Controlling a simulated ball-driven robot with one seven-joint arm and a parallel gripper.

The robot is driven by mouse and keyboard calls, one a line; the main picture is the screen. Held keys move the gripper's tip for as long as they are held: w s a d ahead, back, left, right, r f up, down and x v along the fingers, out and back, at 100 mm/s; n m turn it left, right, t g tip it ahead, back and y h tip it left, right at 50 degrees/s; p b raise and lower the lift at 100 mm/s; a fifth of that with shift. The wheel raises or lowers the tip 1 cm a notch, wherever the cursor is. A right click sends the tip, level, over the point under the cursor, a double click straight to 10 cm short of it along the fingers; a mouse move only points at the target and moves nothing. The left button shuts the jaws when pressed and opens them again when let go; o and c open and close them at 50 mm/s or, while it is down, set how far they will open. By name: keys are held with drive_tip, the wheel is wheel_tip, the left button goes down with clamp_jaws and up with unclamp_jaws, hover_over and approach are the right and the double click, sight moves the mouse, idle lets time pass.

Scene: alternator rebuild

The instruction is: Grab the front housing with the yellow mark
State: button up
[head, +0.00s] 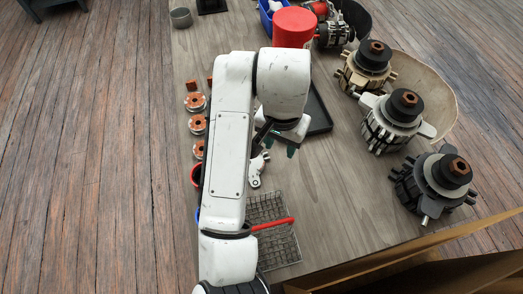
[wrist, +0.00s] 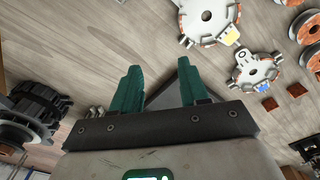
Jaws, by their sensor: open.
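The front housing with the yellow mark (wrist: 207,19) is a silvery ring-shaped plate with lugs, at the top of the wrist view and cut by its edge. Its yellow patch is on the lower right lug.
Several alternators (head: 404,112) stand along the right of the table. A wire basket (head: 283,240) with a red handle is at the near side. A black tray (head: 319,112) lies beyond my gripper. Copper-coloured coils (head: 198,124) line the left edge. A red canister (head: 294,25) stands far back.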

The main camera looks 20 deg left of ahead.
hover_over(261, 165)
drive_tip(key=shift+g, duration=0.3)
drive_tip(key=f, duration=0.4)
drive_tip(key=shift+s+a, duration=0.25)
drive_tip(key=shift+s, duration=0.05)
drive_tip(key=shift+w+d+f, duration=0.1)
drive_tip(key=shift+f, duration=0.95)
drive_tip(key=shift+w+d+f, duration=0.1)
drive_tip(key=shift+d+f, duration=0.05)
drive_tip(key=shift+f, duration=0.85)
drive_tip(key=shift+w+d+f, duration=0.1)
drive_tip(key=shift+f, duration=0.95)
drive_tip(key=shift+c, duration=0.4)
clamp_jaws()
